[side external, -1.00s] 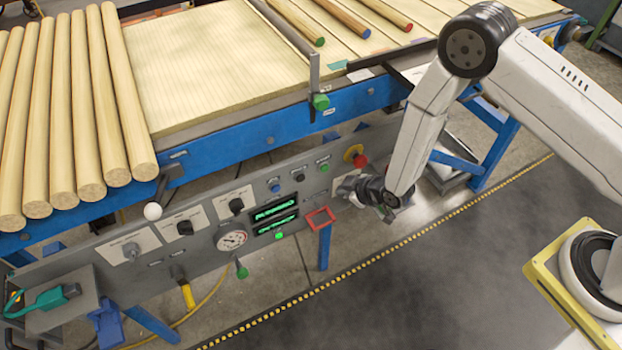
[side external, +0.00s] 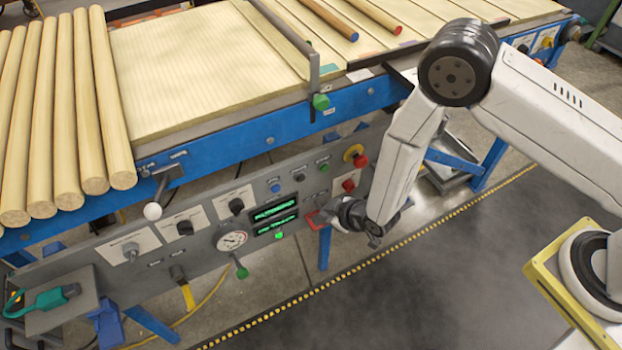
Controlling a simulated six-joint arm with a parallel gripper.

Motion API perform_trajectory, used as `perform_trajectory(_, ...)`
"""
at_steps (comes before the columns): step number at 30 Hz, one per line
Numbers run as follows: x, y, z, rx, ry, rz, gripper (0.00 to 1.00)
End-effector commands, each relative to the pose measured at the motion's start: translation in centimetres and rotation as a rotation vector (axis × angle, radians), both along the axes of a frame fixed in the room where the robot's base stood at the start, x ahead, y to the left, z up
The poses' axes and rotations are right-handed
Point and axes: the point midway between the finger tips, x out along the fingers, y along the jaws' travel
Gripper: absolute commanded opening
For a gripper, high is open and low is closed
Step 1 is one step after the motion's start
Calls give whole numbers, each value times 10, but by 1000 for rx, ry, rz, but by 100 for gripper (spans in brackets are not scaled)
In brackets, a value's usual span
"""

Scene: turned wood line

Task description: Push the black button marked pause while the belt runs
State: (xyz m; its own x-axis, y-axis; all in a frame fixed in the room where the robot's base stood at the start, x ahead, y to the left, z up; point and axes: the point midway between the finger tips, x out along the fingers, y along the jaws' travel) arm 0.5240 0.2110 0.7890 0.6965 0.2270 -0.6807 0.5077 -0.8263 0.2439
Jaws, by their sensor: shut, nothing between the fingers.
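The black button (side external: 298,177) is a small dark knob on the grey control panel (side external: 205,258), between a blue button (side external: 275,187) and a green button (side external: 323,167). Its label is too small to read. My gripper (side external: 330,213) is shut and empty. It is in front of the panel, below and to the right of the black button in the picture, apart from it. The fingertips are small and hard to make out. The belt (side external: 205,65) carries wooden rods (side external: 75,120) above the panel.
A red button (side external: 348,185) and a red knob on yellow (side external: 356,157) are right of the black button. A lever with a white ball (side external: 153,211) sticks out at left. Open floor lies in front.

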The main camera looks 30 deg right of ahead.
Motion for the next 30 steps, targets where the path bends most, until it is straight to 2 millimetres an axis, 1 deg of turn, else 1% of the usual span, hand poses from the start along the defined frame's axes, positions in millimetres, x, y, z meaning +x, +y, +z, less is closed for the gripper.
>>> perform_trajectory(3,-3,4,0,0,0,0,0)
perform_trajectory(17,0,3,0,0,0,-1,0)
perform_trajectory(23,9,3,0,1,-1,-1,0)
perform_trajectory(30,31,3,0,0,-2,-3,0)
